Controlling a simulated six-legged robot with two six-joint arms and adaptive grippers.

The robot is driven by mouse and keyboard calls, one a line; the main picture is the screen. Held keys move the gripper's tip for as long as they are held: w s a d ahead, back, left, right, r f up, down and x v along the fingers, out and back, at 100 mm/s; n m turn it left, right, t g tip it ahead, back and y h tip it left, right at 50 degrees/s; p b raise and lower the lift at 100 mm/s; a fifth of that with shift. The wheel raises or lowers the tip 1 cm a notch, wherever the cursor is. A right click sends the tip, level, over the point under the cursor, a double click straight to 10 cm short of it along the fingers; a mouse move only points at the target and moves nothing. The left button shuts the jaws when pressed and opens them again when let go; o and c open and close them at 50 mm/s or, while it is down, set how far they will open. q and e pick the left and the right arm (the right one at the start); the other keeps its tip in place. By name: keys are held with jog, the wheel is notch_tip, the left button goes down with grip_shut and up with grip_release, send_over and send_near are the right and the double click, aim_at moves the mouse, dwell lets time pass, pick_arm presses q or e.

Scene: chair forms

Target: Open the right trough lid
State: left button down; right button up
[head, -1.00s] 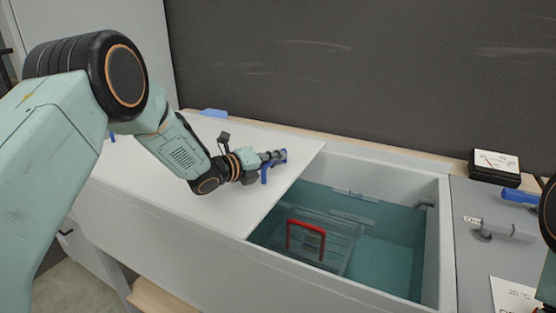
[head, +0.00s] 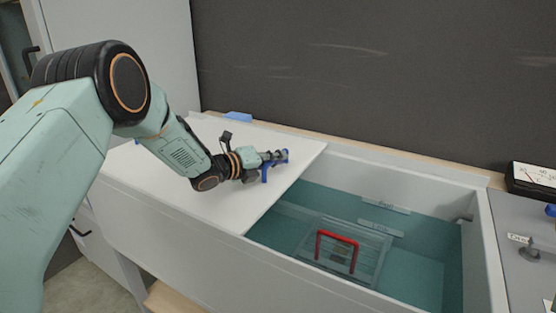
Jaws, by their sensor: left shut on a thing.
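The trough (head: 330,297) is a long white tank with teal water in its open right part. A flat white lid (head: 235,210) covers its left part, with its right edge running across the trough. My left gripper (head: 276,157) is shut on the blue handle (head: 266,172) near the lid's right edge. Part of the handle is hidden by the gripper. My right gripper is out of view.
A rack with a red handle (head: 337,235) sits in the water. A meter box (head: 533,179) stands on the grey counter (head: 520,275) at the right. A dark wall rises behind the trough, and a blue item (head: 238,117) lies at its back edge.

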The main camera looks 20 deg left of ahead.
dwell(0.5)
pick_arm(q)
jog(key=c, duration=1.4)
grip_release()
jog(key=shift+o, duration=0.2)
jog(key=shift+s+a, duration=0.1)
jog(key=shift+s, duration=0.05)
notch_tip(320, 180, up, 3)
send_over(241, 188)
jog(key=shift+a+f, duration=0.1)
jog(key=shift+f, duration=0.1)
